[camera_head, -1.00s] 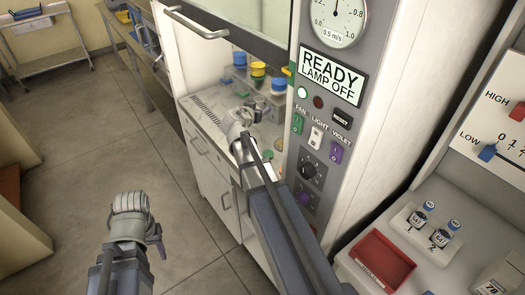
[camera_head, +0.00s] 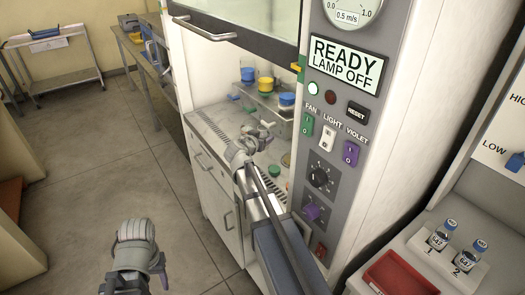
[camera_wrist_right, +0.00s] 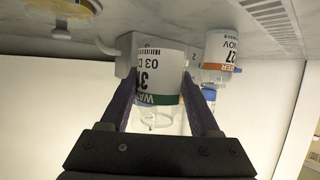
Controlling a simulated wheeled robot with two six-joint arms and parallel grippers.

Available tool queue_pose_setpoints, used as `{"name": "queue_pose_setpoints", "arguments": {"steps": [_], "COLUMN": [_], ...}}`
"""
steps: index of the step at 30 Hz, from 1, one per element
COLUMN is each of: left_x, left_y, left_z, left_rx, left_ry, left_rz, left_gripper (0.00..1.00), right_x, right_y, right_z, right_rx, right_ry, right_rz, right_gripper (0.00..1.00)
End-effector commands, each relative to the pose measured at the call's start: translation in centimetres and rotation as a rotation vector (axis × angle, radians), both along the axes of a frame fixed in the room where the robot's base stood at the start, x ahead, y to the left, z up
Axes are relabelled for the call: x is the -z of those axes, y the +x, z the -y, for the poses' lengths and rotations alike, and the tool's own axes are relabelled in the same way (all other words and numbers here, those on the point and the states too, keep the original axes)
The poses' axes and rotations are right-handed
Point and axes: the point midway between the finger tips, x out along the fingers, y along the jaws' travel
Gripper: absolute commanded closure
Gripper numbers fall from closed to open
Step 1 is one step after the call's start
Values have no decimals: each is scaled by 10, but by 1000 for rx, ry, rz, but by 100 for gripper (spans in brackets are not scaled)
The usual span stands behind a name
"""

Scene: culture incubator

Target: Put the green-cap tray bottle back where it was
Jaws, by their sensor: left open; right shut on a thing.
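My right gripper (camera_wrist_right: 160,108) is shut on a clear bottle (camera_wrist_right: 158,85) with a white label and a green band. The bottle appears upside down in the right wrist view, and its cap is not clearly visible. A white holder (camera_wrist_right: 128,48) is right by the bottle; I cannot tell whether they touch. A similar bottle with an orange band (camera_wrist_right: 221,50) stands to the right. In the head view my right gripper (camera_head: 264,134) is inside the cabinet opening, over the worktop, and the held bottle is not distinguishable. My left gripper (camera_head: 137,232) is open and empty over the floor.
Blue-capped (camera_head: 287,100) and yellow-capped (camera_head: 265,84) items stand on a clear rack at the cabinet's back. The control panel (camera_head: 335,150) borders the opening on the right. A red tray (camera_head: 400,275) and two numbered vials (camera_head: 441,235) sit at far right.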

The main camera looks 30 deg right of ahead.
Motion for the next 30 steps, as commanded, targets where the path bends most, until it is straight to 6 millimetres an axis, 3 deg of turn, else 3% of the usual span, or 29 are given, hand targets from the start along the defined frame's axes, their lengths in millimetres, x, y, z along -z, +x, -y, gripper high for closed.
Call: {"name": "queue_pose_setpoints", "arguments": {"steps": [12,25,26,30], "left_x": [38,41,40,39], "left_y": [0,0,0,0], "left_z": [0,0,0,0], "left_rx": [0,0,0,0], "left_ry": [0,0,0,0], "left_rz": [0,0,0,0], "left_gripper": [50,50,50,50], "right_x": [38,41,40,39], "right_y": [0,0,0,0], "right_z": [0,0,0,0], "right_rx": [0,0,0,0], "right_ry": [0,0,0,0], "right_rz": [0,0,0,0], "right_gripper": [99,99,35,20]}}
